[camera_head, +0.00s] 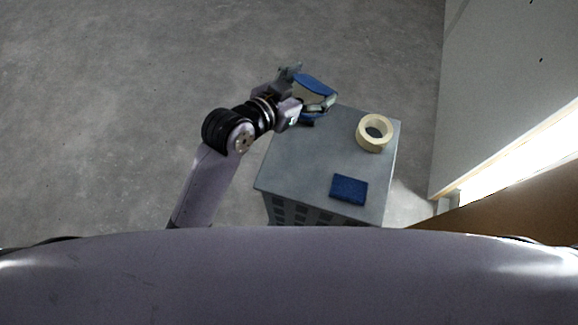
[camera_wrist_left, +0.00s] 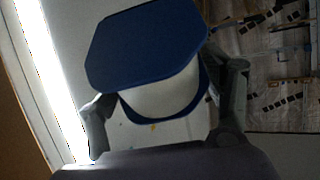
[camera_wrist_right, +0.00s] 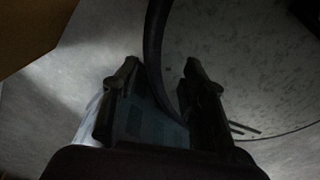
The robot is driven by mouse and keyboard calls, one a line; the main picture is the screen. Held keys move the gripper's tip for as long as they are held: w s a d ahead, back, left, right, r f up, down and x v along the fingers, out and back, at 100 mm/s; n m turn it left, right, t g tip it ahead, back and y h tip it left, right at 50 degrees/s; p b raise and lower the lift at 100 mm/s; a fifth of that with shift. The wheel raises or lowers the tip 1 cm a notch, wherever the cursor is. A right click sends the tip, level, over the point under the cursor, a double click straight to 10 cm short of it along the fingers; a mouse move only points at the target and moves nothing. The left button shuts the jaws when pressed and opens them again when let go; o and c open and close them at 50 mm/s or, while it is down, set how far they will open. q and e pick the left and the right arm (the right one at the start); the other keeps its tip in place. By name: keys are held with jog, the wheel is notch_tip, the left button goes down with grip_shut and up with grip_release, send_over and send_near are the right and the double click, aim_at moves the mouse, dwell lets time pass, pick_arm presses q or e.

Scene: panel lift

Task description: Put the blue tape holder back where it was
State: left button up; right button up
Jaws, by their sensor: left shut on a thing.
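The blue tape holder (camera_head: 316,83) is in my left gripper (camera_head: 311,90), above the far left corner of the grey cabinet in the head view. In the left wrist view the holder (camera_wrist_left: 145,45) shows a broad blue face with rounded corners and a curved blue band below it. The fingers of my left gripper (camera_wrist_left: 168,105) are closed on its two sides. Whether the holder touches the cabinet top cannot be told. My right gripper (camera_wrist_right: 164,92) shows only in the right wrist view, its two fingers apart, with no held object visible.
The grey cabinet (camera_head: 310,165) carries a cream tape roll (camera_head: 374,132) at its far right and a flat dark blue block (camera_head: 349,189) near its front. The middle and left of its top are clear. A dark curved cable (camera_wrist_right: 153,45) crosses the right wrist view.

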aim_at(329, 92)
pick_arm(q)
jog(key=d+m+g, duration=0.1)
jog(key=d+g, duration=0.1)
jog(key=d+m+g, duration=0.1)
jog(key=d, duration=0.1)
jog(key=shift+s+f+m+g+p, duration=0.2)
jog(key=shift+s+m+g+p, duration=0.1)
jog(key=shift+s+g, duration=0.1)
jog(key=s+a+f+m+g+y+p, duration=0.2)
jog(key=s+a+f+m+g+y, duration=0.25)
jog(key=a+m+g, duration=0.2)
jog(key=shift+y, duration=0.35)
jog(key=shift+s+d+f, duration=0.1)
jog(key=shift+s+f, duration=0.05)
jog(key=shift+f, duration=4.55)
jog(key=shift+s+d+f, duration=0.1)
jog(key=shift+f, duration=4.55)
jog(key=o, duration=1.6)
jog(key=shift+c, duration=0.2)
pick_arm(e)
jog(key=r, duration=0.1)
jog(key=w+d+r, duration=0.1)
jog(key=shift+w+d+r, duration=0.2)
jog(key=shift+d+r, duration=0.1)
jog(key=shift+r, duration=0.1)
